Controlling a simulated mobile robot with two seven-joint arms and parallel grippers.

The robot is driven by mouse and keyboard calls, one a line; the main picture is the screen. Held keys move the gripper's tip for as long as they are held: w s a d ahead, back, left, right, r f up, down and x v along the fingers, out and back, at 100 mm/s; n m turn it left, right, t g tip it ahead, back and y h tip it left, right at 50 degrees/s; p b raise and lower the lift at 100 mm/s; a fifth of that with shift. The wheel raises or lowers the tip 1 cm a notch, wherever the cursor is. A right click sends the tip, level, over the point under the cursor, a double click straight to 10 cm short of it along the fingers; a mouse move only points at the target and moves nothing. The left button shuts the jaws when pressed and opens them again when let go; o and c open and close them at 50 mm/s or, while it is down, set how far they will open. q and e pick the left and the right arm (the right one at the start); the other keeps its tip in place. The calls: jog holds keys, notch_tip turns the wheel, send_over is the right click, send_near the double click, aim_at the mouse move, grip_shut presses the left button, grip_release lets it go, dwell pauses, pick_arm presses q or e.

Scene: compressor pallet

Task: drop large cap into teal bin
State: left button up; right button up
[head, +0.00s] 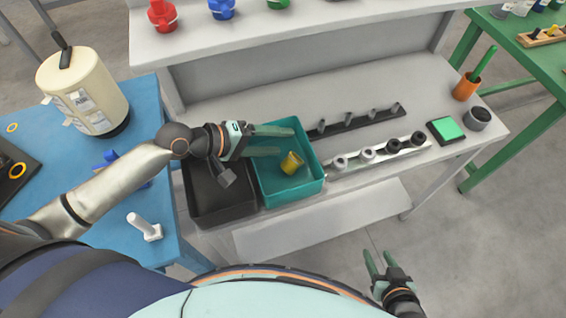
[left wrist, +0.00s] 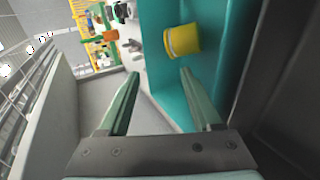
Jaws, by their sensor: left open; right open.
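The yellow cap (head: 291,163) shows within the outline of the teal bin (head: 316,188), near its middle. In the left wrist view the cap (left wrist: 183,40) lies beyond the fingertips against the teal surface, apart from both fingers. I cannot tell whether it rests on the bin floor. My left gripper (head: 280,141) is open and empty over the teal bin, and its fingers (left wrist: 160,72) stand wide apart. My right gripper (head: 379,256) is open and empty, over the floor in front of the bench.
A black bin (head: 222,213) adjoins the teal bin on the left. A rail with dark and light fittings (head: 367,154) lies to the right. A blue table (head: 150,95) carries a cream tank (head: 83,85) and a white bolt (head: 146,229). An orange cup (head: 465,88) stands at the bench's right.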

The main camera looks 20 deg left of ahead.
pick_arm(q)
jog(key=shift+s+a+f, duration=0.1)
jog(key=shift+s+f, duration=0.1)
jog(key=shift+f, duration=0.35)
jog(key=shift+s+a, duration=0.1)
jog(key=shift+s+a+r, duration=0.1)
jog(key=shift+a, duration=0.05)
jog(key=r+v, duration=0.1)
jog(key=v, duration=1.1)
jog(key=shift+w+d, duration=0.2)
jog(key=shift+r, duration=0.1)
